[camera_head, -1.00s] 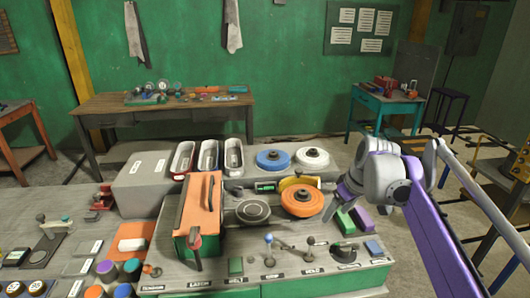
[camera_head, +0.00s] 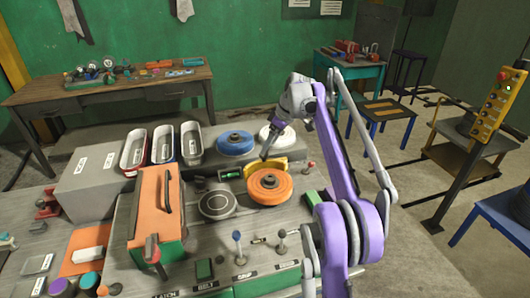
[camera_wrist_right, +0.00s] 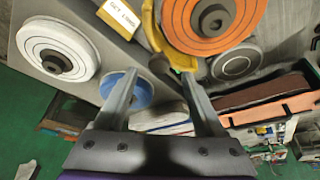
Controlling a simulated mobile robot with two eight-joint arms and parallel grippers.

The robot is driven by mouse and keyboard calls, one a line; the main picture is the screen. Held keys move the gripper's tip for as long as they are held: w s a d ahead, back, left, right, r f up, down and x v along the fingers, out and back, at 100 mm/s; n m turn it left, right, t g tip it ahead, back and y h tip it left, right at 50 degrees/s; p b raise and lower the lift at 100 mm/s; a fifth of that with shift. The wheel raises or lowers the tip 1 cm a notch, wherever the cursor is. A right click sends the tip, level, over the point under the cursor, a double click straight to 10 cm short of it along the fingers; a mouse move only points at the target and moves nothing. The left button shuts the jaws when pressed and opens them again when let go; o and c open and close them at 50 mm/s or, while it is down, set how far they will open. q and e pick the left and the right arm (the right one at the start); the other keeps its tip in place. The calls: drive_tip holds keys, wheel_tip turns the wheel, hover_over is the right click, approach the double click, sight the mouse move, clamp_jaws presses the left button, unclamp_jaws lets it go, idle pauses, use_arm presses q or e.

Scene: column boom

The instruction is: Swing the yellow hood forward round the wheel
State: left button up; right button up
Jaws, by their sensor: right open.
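The yellow hood (camera_head: 284,163) is a curved guard along the far side of the orange wheel (camera_head: 269,184) on the bench. It also shows in the right wrist view (camera_wrist_right: 152,27), beside the orange wheel (camera_wrist_right: 217,24). My right gripper (camera_head: 266,152) is at the hood's far side, above the bench. In the right wrist view its two fingers (camera_wrist_right: 159,74) are apart, with the hood's lower end near the right fingertip. I cannot tell whether they touch it. Nothing is held. My left gripper is out of view.
A blue wheel (camera_head: 235,143) and a white wheel (camera_head: 286,135) stand behind the hood. A grey disc (camera_head: 217,204) and an orange-topped box (camera_head: 155,205) lie left of the orange wheel. Levers (camera_head: 281,241) rise along the front. A red-knobbed lever (camera_head: 310,167) stands right.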

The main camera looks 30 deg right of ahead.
sight(264, 165)
drive_tip(key=shift+x, duration=2.05)
drive_tip(key=shift+r, duration=0.1)
clamp_jaws()
